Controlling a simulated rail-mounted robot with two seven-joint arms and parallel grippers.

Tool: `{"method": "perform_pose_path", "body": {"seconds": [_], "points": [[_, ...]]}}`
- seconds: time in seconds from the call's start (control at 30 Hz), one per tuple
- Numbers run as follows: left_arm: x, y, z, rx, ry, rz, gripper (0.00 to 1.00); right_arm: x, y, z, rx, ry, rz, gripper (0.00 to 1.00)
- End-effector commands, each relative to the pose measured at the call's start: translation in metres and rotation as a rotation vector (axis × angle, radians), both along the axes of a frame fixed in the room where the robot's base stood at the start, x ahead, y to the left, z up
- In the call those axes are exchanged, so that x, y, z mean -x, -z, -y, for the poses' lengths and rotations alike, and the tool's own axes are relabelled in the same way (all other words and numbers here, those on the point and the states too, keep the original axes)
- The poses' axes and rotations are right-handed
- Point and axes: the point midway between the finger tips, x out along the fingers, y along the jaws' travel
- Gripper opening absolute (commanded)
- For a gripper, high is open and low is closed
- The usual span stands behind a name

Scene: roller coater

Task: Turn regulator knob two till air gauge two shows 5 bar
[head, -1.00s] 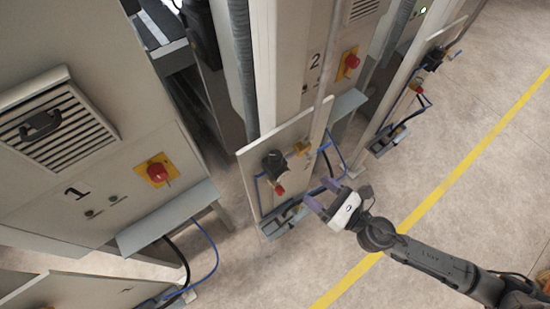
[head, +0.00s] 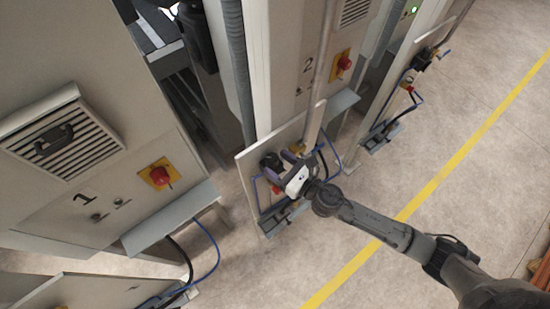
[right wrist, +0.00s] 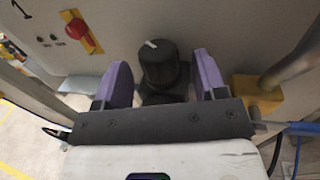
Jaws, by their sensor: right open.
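The black regulator knob (right wrist: 160,65) on the panel of unit two has a white mark on its top. In the right wrist view it stands between the two purple fingers of my right gripper (right wrist: 163,78), with a gap showing on either side. The gripper is open and not closed on the knob. In the head view my right gripper (head: 280,161) is at the panel (head: 247,161) below the cabinet marked 2 and covers most of the regulator. Air gauge two cannot be made out in either view. My left gripper is not in view.
A brass-coloured block (right wrist: 256,95) with a pipe sits close to the right finger in the wrist view. Blue hoses run around the panel. Red emergency stops are on cabinet two (head: 344,63) and cabinet one (head: 159,175).

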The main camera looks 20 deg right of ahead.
Motion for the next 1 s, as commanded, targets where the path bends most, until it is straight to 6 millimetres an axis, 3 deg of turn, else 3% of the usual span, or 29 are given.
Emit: {"method": "perform_pose_path", "body": {"seconds": [0.2, 0.57, 1.0], "points": [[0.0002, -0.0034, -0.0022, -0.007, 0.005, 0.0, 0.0, -0.0114, -0.0005, -0.0062, 0.0, 0.0, 0.0, 0.65], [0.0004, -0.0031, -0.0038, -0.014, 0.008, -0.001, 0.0, -0.013, 0.0003, -0.0069, 0.0, 0.0, -0.001, 0.64], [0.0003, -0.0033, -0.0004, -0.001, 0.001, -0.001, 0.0, -0.0128, 0.0001, -0.0068, 0.0, 0.0, 0.0, 0.22]]}}
